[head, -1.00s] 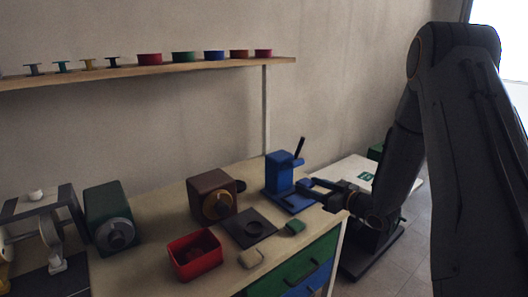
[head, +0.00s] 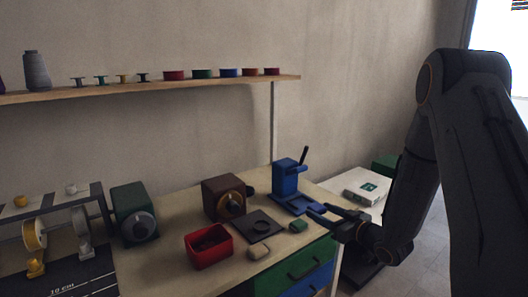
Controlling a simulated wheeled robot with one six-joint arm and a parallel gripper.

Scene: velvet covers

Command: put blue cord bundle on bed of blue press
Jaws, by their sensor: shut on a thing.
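The blue press (head: 284,180) stands at the right end of the bench, upright, with a dark lever on top. Its flat blue bed (head: 296,206) reaches out at the front. My gripper (head: 319,212) is just right of and in front of the bed, its fingers pointing left toward it. It is shut on a small, dark bluish thing, apparently the blue cord bundle, mostly hidden by the fingers. I cannot tell whether the held thing touches the bed.
A green block (head: 298,227), a dark square plate (head: 259,227) and a pale block (head: 259,252) lie near the press. A brown machine (head: 222,198), red bin (head: 209,248) and green machine (head: 133,212) stand further left.

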